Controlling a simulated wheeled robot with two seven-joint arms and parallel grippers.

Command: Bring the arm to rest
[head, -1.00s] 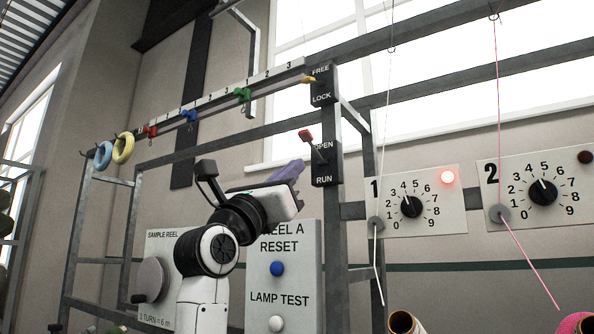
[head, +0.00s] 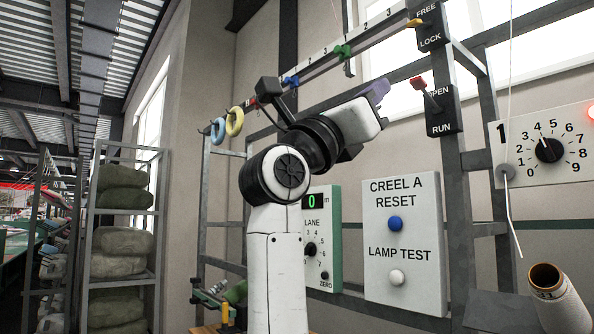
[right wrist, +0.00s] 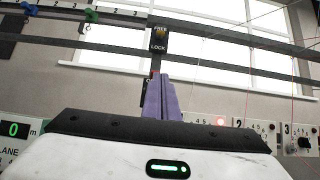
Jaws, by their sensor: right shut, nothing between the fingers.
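My right arm rises from the bottom of the head view, white with black joints. My right gripper (head: 377,90) has purple fingers, closed together and empty, just left of the OPEN/RUN lever (head: 419,86) and apart from it as far as I can tell. In the right wrist view the purple fingers (right wrist: 161,98) point up in front of the FREE/LOCK plate (right wrist: 158,40). My left gripper is not in view.
A steel frame carries the numbered rail (head: 340,48) with coloured clips, and rings (head: 234,122) at its left end. The CREEL A RESET panel (head: 405,290) stands right of my arm. Dial 1 panel (head: 560,175) and a cone (head: 562,300) are at right. Shelves with bundles (head: 122,245) stand left.

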